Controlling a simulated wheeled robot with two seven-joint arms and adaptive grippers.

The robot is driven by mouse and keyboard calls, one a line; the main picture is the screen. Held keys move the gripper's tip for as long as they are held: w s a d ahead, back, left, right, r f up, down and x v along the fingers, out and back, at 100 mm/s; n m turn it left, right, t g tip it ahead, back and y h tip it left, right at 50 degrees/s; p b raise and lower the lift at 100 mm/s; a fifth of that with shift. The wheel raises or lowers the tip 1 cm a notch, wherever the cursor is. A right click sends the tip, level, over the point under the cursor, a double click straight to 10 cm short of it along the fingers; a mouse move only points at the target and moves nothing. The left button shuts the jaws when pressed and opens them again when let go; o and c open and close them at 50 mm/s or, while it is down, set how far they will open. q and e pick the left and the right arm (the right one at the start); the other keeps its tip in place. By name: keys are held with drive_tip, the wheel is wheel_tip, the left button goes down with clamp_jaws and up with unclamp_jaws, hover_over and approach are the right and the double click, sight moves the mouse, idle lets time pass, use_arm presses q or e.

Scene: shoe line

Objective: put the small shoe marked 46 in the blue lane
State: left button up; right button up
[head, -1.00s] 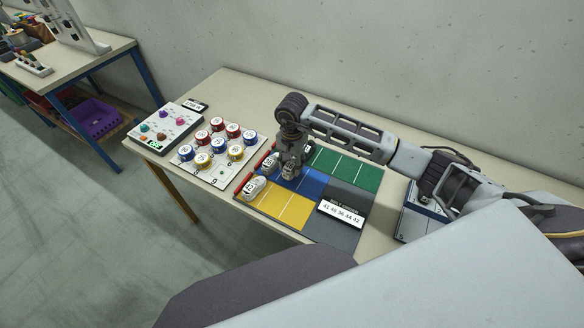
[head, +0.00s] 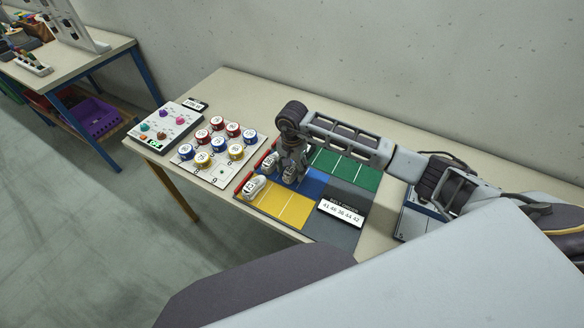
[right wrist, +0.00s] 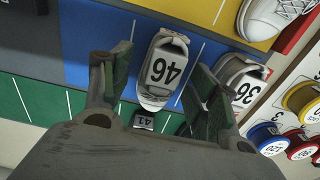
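The small grey-white shoe marked 46 (right wrist: 160,70) stands upright on the blue lane (right wrist: 90,45) in the right wrist view. My right gripper (right wrist: 158,62) is open around it, with one finger on each side. A strip of blue shows between the shoe and the left finger; contact on the other side is hard to judge. In the head view, my right gripper (head: 290,172) is low over the blue lane (head: 314,182), and hides part of the shoe. My left gripper is not in view.
A shoe marked 36 (right wrist: 240,85) stands beside it on the blue lane. A white shoe (head: 253,187) is on the yellow lane. A number sign (head: 341,212) is on the grey area.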

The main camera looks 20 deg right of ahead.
drive_tip(key=shift+r, duration=0.2)
idle(0.3)
wheel_tip(320, 180, up, 12)
drive_tip(key=b, duration=0.1)
idle(0.5)
